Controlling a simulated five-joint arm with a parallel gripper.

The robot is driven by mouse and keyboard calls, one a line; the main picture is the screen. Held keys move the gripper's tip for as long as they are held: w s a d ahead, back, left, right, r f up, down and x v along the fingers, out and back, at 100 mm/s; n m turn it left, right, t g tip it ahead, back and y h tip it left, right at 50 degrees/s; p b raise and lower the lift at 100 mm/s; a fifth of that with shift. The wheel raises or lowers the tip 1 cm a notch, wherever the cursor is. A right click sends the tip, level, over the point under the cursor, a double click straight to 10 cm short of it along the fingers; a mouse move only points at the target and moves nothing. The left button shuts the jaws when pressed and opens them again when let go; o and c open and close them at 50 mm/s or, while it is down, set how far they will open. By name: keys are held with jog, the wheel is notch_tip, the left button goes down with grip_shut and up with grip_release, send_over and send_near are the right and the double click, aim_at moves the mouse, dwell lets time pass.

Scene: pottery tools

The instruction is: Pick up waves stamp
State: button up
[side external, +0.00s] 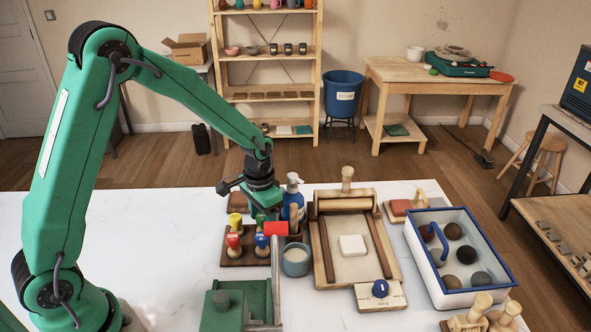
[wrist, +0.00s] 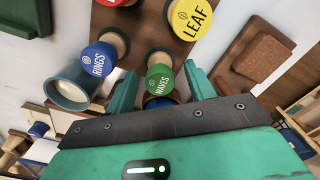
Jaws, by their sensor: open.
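In the wrist view the waves stamp (wrist: 160,82) has a green round top lettered WAVES and a pale wooden body. It stands on the dark wooden stamp board, which also shows in the side view (side external: 232,260). My gripper (wrist: 160,86) is open, with its two green fingers on either side of the stamp's top in the picture. I cannot tell whether they touch it. In the side view my gripper (side external: 264,212) points down over the back right of the board, and the waves stamp is not clearly visible there.
A blue RINGS stamp (wrist: 98,60), a yellow LEAF stamp (wrist: 190,18) and a red stamp (side external: 233,241) stand close by. A grey-blue cup (side external: 295,262), a blue bottle (side external: 292,208) and a wooden clay board (side external: 335,272) are right of them.

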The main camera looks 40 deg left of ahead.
aim_at(263, 216)
jog(key=shift+c, duration=0.4)
jog(key=c, duration=1)
jog(key=shift+r, duration=0.1)
jog(key=shift+r, duration=0.4)
notch_tip(263, 216, up, 3)
jog(key=shift+r, duration=0.2)
jog(key=s+d+r, duration=0.2)
jog(key=d, duration=0.1)
jog(key=s+d+r, duration=0.2)
jog(key=d, duration=0.1)
jog(key=s+d+r, duration=0.2)
jog(key=d, duration=0.1)
jog(key=shift+s+d+r, duration=0.2)
jog(key=shift+d+r, duration=0.1)
jog(key=shift+d, duration=0.1)
jog(key=shift+w, duration=0.15)
